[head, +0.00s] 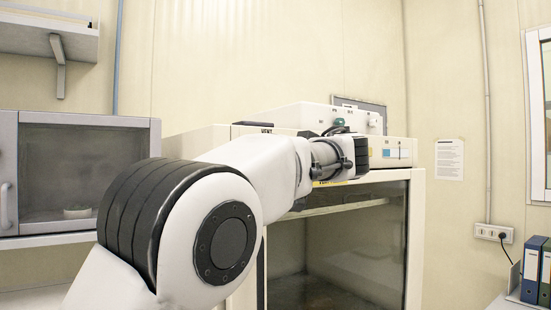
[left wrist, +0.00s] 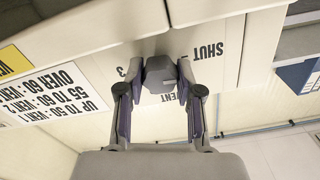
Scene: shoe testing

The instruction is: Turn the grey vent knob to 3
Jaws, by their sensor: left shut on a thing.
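In the left wrist view, the grey vent knob (left wrist: 160,76) sits on a pale panel between the two fingers of my left gripper (left wrist: 162,80). The gripper is shut on the knob, one finger on each side. A printed "3" (left wrist: 120,71) shows just left of the left finger. "SHUT" (left wrist: 208,50) is printed to the right, and part of "VENT" shows beside the right finger. The picture is upside down, and I cannot tell which mark the knob points to. In the head view, my left arm reaches the cabinet and hides the knob and fingers. My right gripper is not in view.
A white cabinet (head: 416,235) with a dark glass front stands ahead. In the left wrist view, a placard (left wrist: 52,92) lists vent settings by range. A wall cupboard (head: 84,165) is at left, and binders (head: 530,270) stand at right.

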